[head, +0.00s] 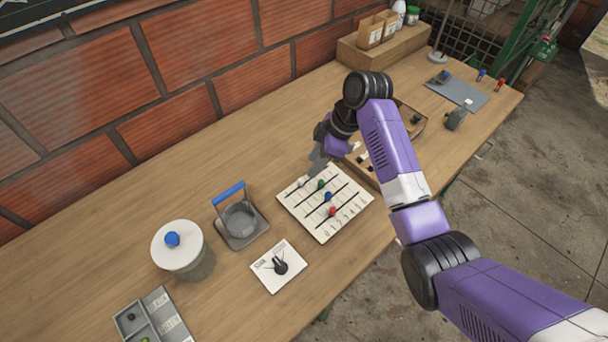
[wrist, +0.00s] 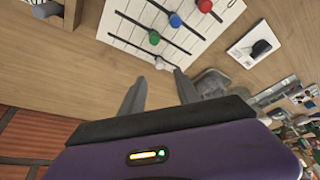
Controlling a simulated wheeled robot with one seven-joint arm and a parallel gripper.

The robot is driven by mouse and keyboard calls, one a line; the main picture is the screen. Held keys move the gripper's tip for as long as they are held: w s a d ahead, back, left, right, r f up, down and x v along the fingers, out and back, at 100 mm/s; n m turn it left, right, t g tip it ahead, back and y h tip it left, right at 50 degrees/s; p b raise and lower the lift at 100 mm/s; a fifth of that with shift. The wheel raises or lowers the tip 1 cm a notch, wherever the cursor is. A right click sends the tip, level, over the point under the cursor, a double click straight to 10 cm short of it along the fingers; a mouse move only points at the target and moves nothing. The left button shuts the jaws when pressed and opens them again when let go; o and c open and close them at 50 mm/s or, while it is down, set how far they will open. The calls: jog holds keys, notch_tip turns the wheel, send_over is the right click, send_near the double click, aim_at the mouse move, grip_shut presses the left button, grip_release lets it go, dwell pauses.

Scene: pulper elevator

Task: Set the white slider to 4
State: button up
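The slider board (head: 310,213) is a pale panel lying on the table, with parallel dark slots and coloured knobs. The white slider knob (head: 302,182) is on the slot at the board's far-left side. Green (head: 320,184), blue (head: 328,197) and red (head: 333,211) knobs sit on the other slots. Marks run along the board's near-right edge, too small to read surely. My gripper (head: 315,167) is over the board's far edge. In the wrist view my gripper (wrist: 159,76) is open, its fingers apart, with the white knob (wrist: 160,62) just beyond the fingertips; contact cannot be told.
A card with a black dial (head: 280,267), a blue-handled metal device (head: 240,220) and a lidded jar (head: 180,248) stand left of the board. An open wooden box (head: 408,118) is close behind my arm. A brick wall (head: 180,60) borders the table.

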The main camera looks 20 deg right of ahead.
aim_at(302, 179)
jog(key=x, duration=0.7)
jog(key=shift+w+a+f+p, duration=0.1)
jog(key=shift+f+p, duration=0.15)
jog(key=shift+p, duration=0.15)
jog(key=shift+c, duration=0.5)
grip_shut()
dwell(0.5)
